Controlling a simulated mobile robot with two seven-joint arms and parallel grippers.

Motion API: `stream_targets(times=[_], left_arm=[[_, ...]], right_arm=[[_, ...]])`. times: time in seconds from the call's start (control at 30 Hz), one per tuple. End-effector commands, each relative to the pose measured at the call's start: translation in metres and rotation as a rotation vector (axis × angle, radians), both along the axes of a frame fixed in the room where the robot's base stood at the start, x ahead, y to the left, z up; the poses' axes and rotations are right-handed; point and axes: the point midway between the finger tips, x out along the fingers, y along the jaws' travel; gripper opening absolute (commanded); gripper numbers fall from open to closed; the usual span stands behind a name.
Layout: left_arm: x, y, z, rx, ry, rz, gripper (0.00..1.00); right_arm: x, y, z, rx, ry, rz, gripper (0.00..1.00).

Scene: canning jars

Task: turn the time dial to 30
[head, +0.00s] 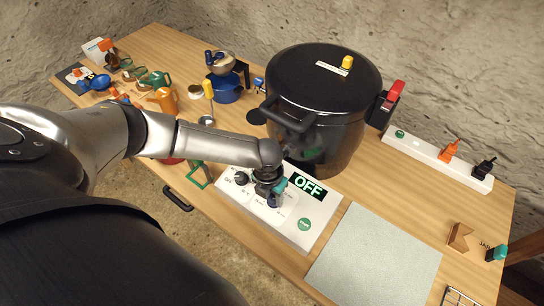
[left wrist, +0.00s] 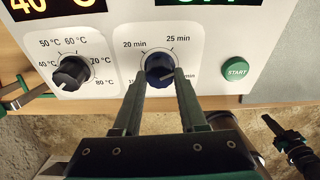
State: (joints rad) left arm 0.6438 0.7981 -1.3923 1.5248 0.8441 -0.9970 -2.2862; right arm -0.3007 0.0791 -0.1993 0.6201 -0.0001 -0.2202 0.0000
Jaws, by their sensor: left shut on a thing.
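The white control panel (head: 318,212) lies on the table in front of the black canner pot. My left gripper (head: 271,198) is over the panel and shut on this dial, one finger (left wrist: 161,80) on each side. A pale pointer mark seems to face the lower right, but its exact reading is unclear. The fingers hide part of the lower scale.
A black temperature dial (left wrist: 71,74) sits left of the time dial, and a green START button (left wrist: 235,71) sits right. The display (head: 307,186) reads OFF. The black pot (head: 322,85) stands behind; a grey mat (head: 375,262) lies to the right.

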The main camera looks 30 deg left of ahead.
Motion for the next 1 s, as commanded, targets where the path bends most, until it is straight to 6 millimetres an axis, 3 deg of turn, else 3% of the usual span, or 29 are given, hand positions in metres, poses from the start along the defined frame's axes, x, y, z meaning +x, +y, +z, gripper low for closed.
stream_targets(times=[0.6,1.0], left_arm=[[-0.003,-0.001,-0.001,0.139,-0.006,-0.563,0.0],[-0.003,-0.001,-0.001,0.199,-0.009,-0.802,0.0]], right_arm=[[0.0,0.0,0.014,0.001,-0.001,0.001,0.0],[0.0,0.0,0.021,0.0,-0.001,0.001,0.0]])
